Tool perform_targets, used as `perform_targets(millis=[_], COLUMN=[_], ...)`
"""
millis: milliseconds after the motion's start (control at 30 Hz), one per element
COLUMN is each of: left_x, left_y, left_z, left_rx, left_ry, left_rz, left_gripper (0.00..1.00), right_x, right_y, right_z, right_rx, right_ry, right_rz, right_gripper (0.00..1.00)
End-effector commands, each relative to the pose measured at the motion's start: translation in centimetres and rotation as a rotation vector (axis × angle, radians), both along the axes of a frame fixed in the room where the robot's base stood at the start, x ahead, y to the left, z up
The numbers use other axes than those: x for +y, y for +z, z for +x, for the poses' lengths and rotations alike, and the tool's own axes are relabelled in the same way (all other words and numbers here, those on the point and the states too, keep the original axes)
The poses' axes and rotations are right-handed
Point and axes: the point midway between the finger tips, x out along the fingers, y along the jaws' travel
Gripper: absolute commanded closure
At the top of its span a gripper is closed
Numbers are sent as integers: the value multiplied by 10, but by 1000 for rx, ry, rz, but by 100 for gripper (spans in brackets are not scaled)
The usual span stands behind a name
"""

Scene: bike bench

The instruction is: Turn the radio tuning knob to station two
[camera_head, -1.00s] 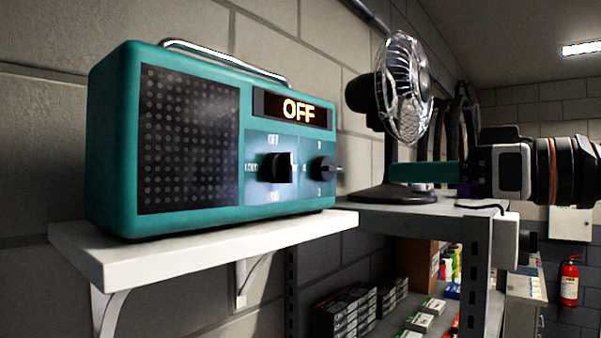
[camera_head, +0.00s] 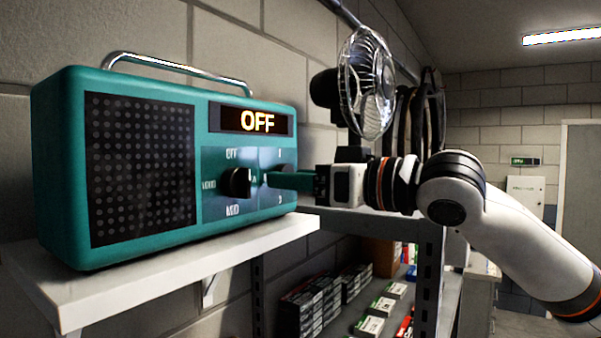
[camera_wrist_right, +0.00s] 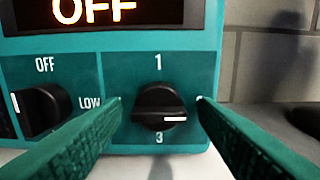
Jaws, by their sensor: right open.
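A teal radio (camera_head: 65,170) stands on a white wall shelf, its display (camera_head: 250,121) reading OFF. Its right-hand knob (camera_wrist_right: 160,105) is black, with 1 printed above and 3 below; a white mark on it points right. Any label at its right is hidden by a finger. The left-hand knob (camera_head: 236,183) has OFF above, LOW at its right and MID below. My right gripper (camera_head: 268,180) reaches in from the right at the radio's front. In the wrist view its open teal fingers (camera_wrist_right: 160,104) straddle the right-hand knob, with gaps on both sides. My left gripper is out of view.
The white shelf (camera_head: 110,287) has a narrow bare strip before the radio. A desk fan (camera_head: 366,85) stands behind my right arm. Below right, a metal rack (camera_head: 428,270) holds several small boxes (camera_head: 368,326). A brick wall is close behind the radio.

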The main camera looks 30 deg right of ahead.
Motion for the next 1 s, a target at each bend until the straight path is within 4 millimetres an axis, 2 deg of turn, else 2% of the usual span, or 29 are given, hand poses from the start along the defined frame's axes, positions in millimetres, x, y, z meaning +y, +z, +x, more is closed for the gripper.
perform_targets(millis=[200, 467, 1000], left_x=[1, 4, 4], left_y=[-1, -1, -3], left_z=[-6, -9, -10], left_rx=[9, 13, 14], left_ry=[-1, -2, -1], left_rz=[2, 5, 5], left_gripper=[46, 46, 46], right_x=[0, 0, 0], right_y=[0, 0, 0], right_z=[0, 0, 0], right_rx=[0, 1, -37], right_ry=[0, 0, 0], right_rz=[0, 0, -93], right_gripper=[47, 90, 90])
